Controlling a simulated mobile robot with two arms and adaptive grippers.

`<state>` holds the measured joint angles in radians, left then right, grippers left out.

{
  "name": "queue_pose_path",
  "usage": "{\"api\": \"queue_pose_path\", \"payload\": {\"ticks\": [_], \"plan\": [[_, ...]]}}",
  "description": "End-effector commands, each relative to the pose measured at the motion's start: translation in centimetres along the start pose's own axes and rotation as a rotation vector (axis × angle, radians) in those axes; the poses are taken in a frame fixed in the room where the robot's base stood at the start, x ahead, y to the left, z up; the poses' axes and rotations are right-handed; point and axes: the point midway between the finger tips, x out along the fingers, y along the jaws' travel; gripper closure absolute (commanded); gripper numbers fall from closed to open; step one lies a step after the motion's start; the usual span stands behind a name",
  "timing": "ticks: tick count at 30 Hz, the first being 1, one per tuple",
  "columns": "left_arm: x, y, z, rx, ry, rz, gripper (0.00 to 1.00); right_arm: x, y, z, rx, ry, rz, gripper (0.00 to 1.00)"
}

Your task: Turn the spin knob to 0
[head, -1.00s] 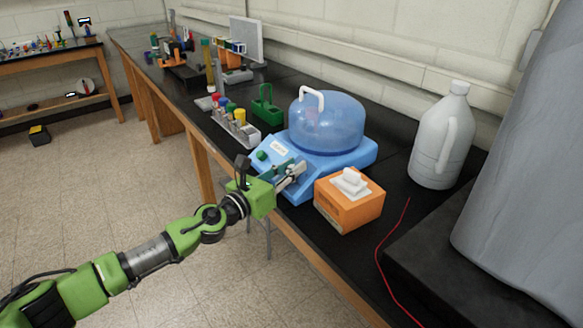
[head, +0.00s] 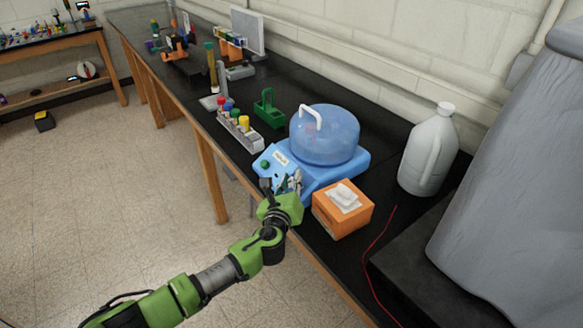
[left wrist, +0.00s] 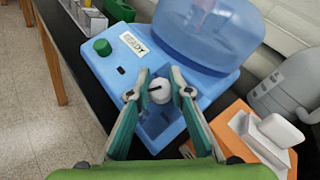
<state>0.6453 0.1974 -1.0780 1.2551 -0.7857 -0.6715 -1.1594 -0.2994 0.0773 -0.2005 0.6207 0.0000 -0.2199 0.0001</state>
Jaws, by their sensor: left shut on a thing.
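The blue centrifuge-like machine (head: 325,178) with a domed translucent blue lid (head: 325,138) stands on the black bench. Its white spin knob (left wrist: 160,92) with a dark pointer line is on the sloped front panel in the left wrist view. The pointer line lies roughly level, off to the left of the knob's middle. My left gripper (head: 291,182) is at the front panel, its two fingers on either side of the white knob and shut on it. The knob is hidden behind the fingers in the head view. Scale numbers are not readable. My right gripper is not in view.
An orange tissue box (head: 342,212) stands close on the right. A capped tube rack (head: 240,130) and green rack (head: 269,108) stand left, a jug (head: 428,152) right.

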Motion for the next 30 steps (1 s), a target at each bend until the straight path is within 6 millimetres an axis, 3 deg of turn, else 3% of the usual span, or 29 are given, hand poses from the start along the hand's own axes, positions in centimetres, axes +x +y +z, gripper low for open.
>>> {"api": "queue_pose_path", "payload": {"ticks": [1, 9, 21, 30], "plan": [[-0.1, -0.4, 0.2, -0.029, 0.004, 0.040, 1.00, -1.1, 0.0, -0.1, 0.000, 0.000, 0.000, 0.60], [-0.1, -0.2, -0.1, -0.163, 0.004, 0.256, 1.00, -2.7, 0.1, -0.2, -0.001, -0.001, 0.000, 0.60], [-0.1, 0.1, -0.3, -0.319, 0.003, 0.510, 1.00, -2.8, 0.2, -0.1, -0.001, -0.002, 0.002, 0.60], [-0.1, 0.2, -0.2, -0.375, 0.002, 0.600, 1.00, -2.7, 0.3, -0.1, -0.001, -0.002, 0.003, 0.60]]}}
